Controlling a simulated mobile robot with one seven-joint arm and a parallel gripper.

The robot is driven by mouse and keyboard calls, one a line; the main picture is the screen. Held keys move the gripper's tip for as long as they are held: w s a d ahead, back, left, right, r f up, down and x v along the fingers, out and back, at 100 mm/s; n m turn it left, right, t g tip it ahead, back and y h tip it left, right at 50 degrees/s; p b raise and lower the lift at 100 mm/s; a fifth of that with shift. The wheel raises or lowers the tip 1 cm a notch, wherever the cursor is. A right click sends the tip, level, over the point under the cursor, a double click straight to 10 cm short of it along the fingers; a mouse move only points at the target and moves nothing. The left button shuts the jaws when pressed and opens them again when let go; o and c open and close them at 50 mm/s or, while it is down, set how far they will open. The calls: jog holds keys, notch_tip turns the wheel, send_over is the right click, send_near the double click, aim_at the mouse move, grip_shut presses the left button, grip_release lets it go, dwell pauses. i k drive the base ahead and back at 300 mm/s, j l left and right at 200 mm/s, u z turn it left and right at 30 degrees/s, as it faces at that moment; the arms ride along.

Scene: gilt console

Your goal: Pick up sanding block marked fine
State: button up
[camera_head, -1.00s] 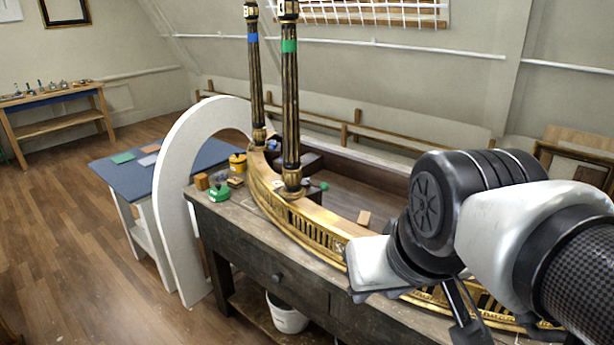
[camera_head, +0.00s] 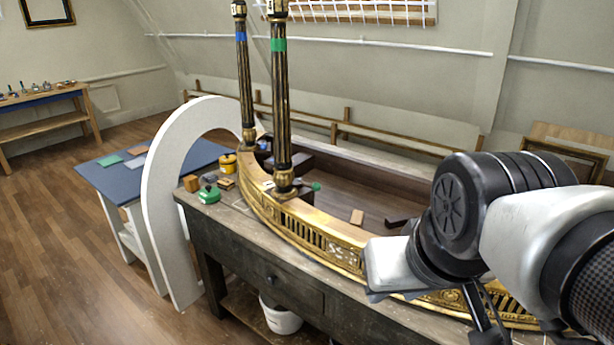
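No marking reading "fine" is legible, so I cannot tell which item is the named sanding block. Small block-like items stand at the left end of the dark workbench (camera_head: 240,222): an orange-brown block (camera_head: 192,183) and a flatter brown piece (camera_head: 227,184). My gripper (camera_head: 488,325) is at the lower right, in front of the gilt rail, partly cut off by the bottom edge. It is well apart from these blocks. Its fingertips and opening do not show clearly.
A green-topped item (camera_head: 209,194) and a yellow pot (camera_head: 228,164) stand near the blocks. Two gilt columns (camera_head: 282,110) rise from the gilt rail (camera_head: 320,240). A white arch (camera_head: 165,215) stands between the bench and a blue-topped table (camera_head: 110,178). A white bucket (camera_head: 281,318) sits below.

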aim_at(225, 184)
jog(key=i+j+z, duration=0.1)
jog(key=z, duration=0.25)
jog(key=j+z, duration=0.3)
jog(key=i+j+z, duration=0.15)
jog(key=j, duration=0.2)
jog(key=j+z, duration=0.15)
jog(key=j, duration=0.2)
jog(key=i+j+z, duration=0.15)
jog(key=j, duration=0.2)
jog(key=i+j, duration=0.1)
jog(key=j, duration=0.95)
jog(key=i+j+z, duration=0.1)
jog(key=j, duration=0.9)
jog(key=i+j, duration=0.1)
jog(key=j, duration=0.95)
jog(key=z, duration=0.05)
